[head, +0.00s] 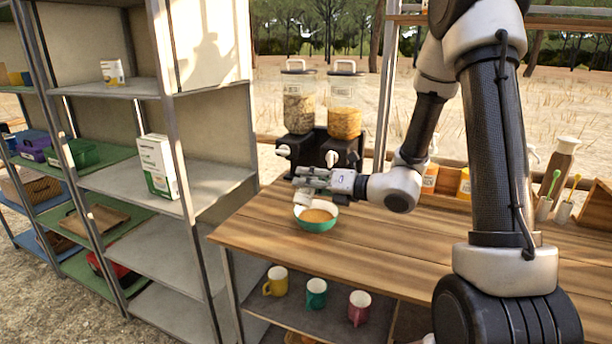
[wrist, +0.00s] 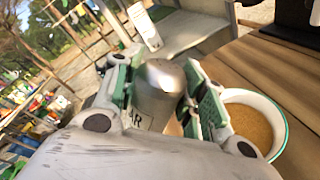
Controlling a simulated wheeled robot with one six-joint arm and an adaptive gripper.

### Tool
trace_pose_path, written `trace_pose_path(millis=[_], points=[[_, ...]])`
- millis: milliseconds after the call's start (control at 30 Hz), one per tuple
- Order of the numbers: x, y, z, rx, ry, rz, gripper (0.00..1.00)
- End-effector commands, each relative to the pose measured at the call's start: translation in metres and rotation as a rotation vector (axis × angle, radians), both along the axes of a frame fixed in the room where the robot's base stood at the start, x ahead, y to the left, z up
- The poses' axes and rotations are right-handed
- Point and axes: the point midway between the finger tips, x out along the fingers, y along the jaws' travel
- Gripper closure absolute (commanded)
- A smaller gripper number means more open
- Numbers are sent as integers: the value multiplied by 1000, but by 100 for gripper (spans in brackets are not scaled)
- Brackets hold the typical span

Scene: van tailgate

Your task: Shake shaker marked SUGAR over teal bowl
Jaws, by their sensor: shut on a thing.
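My gripper (wrist: 166,100) is shut on a metal shaker (wrist: 158,92) with a domed top. Its label shows only the end of a word, "AR", with the rest hidden by my gripper. In the head view my gripper (head: 318,181) is above the back left of the teal bowl (head: 318,225), and the shaker is too small there to make out clearly. The bowl stands on the wooden table near its left end and holds a tan-brown filling. In the wrist view the bowl (wrist: 283,142) is to the right of the shaker, and the shaker looks tilted.
Two cereal dispensers (head: 345,110) stand on the table behind the bowl. A tray with bottles (head: 465,185) is at the back right. Mugs (head: 316,293) stand on the shelf below. A metal shelf unit (head: 170,90) is at the left. The table right of the bowl is clear.

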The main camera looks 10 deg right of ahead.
Motion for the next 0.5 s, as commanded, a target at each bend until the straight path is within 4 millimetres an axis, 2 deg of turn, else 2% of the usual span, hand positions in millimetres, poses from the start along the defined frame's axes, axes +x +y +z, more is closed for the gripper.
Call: trace_pose_path(millis=[133,400,500], points=[[9,-7,-15,147,204,-1,84],[30,-22,-35,407,561,0,84],[31,-23,-37,504,698,0,84]])
